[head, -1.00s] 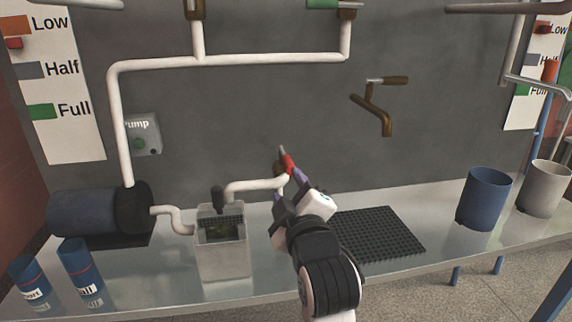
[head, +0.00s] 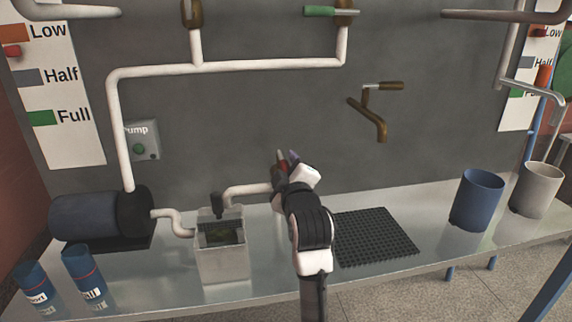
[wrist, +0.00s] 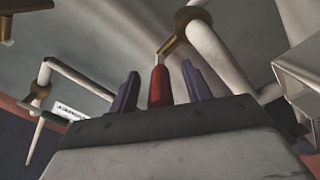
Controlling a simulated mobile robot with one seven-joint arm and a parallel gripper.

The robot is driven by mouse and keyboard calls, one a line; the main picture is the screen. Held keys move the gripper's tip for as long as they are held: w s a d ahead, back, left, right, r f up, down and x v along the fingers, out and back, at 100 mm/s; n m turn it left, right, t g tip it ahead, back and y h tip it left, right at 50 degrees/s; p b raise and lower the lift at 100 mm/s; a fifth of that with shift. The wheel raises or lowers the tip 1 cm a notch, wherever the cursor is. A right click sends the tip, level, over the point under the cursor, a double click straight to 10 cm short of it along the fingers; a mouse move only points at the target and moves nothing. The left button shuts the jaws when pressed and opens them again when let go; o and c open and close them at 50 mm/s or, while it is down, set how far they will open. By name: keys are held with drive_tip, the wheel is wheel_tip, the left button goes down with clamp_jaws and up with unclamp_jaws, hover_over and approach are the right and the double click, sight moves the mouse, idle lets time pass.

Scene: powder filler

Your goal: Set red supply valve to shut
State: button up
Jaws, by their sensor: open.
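The red valve handle (wrist: 158,87) stands between the two purple fingers of my gripper (wrist: 160,92) in the wrist view. There is a gap on each side of it, wider on the right. Its metal stem meets a brass valve body (wrist: 181,27) on a white pipe. In the head view the red handle (head: 282,160) shows only in part, next to my gripper (head: 285,162). My gripper and wrist hide the valve body and much of the handle there. My gripper is open and holds nothing.
A grey tank (head: 220,257) stands left of my arm, with a white pipe (head: 248,190) running to the valve. A black grid mat (head: 375,236) lies right of my arm. A brass tap (head: 374,115) juts from the wall. A blue cup (head: 478,200) stands farther right.

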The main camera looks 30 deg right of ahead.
drive_tip(key=shift+w+d, duration=0.1)
drive_tip(key=shift+w, duration=0.15)
clamp_jaws()
